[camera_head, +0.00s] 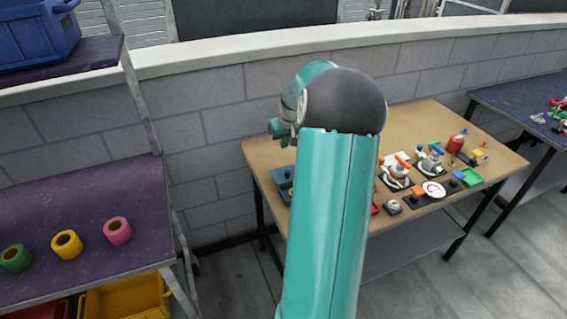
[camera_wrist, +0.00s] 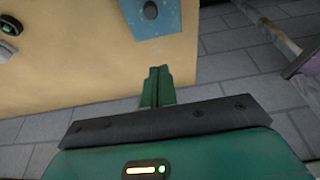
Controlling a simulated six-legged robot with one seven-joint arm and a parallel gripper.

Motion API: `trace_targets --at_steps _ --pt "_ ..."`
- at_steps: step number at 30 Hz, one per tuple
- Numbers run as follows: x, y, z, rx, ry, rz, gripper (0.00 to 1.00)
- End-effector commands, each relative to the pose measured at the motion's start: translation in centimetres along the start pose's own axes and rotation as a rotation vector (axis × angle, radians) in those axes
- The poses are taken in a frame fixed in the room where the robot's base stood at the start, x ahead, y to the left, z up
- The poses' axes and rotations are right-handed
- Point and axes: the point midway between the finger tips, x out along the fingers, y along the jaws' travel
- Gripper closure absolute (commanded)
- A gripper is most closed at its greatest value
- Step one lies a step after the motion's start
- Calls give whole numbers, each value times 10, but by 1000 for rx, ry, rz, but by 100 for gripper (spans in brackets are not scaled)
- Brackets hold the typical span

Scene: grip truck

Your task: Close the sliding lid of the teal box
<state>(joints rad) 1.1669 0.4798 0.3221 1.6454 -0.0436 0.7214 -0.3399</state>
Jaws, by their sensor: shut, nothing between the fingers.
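The teal box (camera_head: 285,183) sits at the left end of the tan table, partly hidden behind my arm. I cannot tell how far the lid is open. My gripper (camera_wrist: 156,76) is shut and empty. In the wrist view its fingertips appear below the blue-teal surface, apart from it, close to the table's edge.
The tan table (camera_head: 425,122) holds several small objects, including a red container (camera_head: 455,144) and a green tray (camera_head: 472,177). A purple shelf (camera_head: 90,205) with tape rolls stands at left. A dark table (camera_head: 535,105) stands at right. Grey floor lies between.

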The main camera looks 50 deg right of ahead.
Motion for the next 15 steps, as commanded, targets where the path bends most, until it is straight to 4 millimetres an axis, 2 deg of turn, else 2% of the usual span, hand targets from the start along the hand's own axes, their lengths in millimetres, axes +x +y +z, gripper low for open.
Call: trace_targets --at_steps 5,15 --pt "13 3 0 2 -1 -2 100" --pt "72 2 0 1 -1 -3 100"
